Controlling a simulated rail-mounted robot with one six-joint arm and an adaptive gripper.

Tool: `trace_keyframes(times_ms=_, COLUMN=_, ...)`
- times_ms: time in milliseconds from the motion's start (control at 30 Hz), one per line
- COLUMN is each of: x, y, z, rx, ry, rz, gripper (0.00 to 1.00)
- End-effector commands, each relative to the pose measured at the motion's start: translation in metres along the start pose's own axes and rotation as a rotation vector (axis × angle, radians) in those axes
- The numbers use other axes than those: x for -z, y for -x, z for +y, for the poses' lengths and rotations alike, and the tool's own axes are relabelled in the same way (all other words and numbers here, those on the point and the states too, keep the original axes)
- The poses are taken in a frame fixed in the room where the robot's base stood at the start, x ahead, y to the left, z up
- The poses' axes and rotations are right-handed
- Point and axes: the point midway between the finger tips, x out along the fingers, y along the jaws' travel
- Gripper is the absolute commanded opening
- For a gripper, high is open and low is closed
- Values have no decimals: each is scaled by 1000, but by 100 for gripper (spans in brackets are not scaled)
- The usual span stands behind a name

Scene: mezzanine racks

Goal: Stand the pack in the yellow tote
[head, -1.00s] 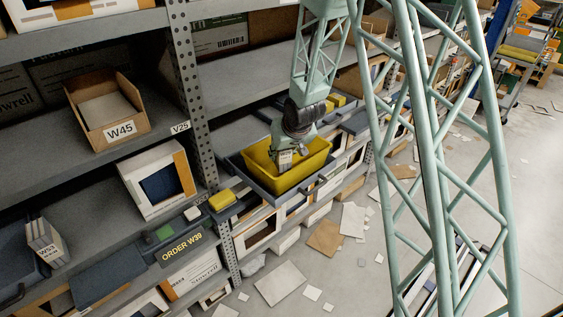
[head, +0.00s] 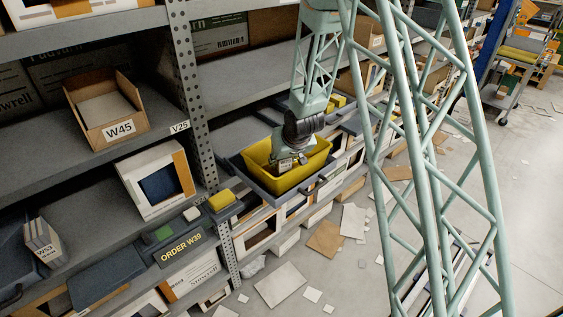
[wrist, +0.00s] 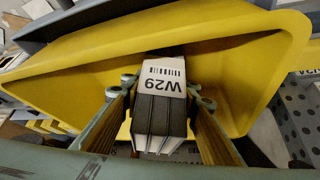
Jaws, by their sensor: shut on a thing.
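The yellow tote (head: 317,164) sits on a grey pull-out tray on the rack, and its wall also shows in the wrist view (wrist: 60,68). My gripper (head: 285,162) is down inside the tote's opening. It is shut on the pack, a dark block with pale page-like edges and a white W29 label (wrist: 163,82). In the wrist view the pack sits between both fingers, with the tote's yellow walls around it. The pack's lower end is hidden, so I cannot tell whether it touches the tote floor.
A rack post (head: 187,90) stands left of the tote. An open W45 carton (head: 105,110) is on the upper left shelf. Loose sheets litter the floor at right.

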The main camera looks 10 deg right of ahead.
Motion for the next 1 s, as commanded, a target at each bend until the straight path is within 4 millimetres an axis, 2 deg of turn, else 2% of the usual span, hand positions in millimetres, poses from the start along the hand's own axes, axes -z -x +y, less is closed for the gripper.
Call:
trace_keyframes(times_ms=67, x=-1, y=-2, z=0, rx=0, ry=0, rz=1, gripper=11)
trace_keyframes(times_ms=100, x=-2, y=-2, z=0, rx=0, ry=0, rz=0, gripper=29)
trace_keyframes(times_ms=267, x=-1, y=-2, z=0, rx=0, ry=0, rz=0, gripper=42)
trace_keyframes(times_ms=767, x=1, y=1, z=0, rx=0, ry=0, rz=0, gripper=42)
trace_keyframes(times_ms=1000, x=1, y=17, z=0, rx=0, ry=0, rz=1, gripper=42)
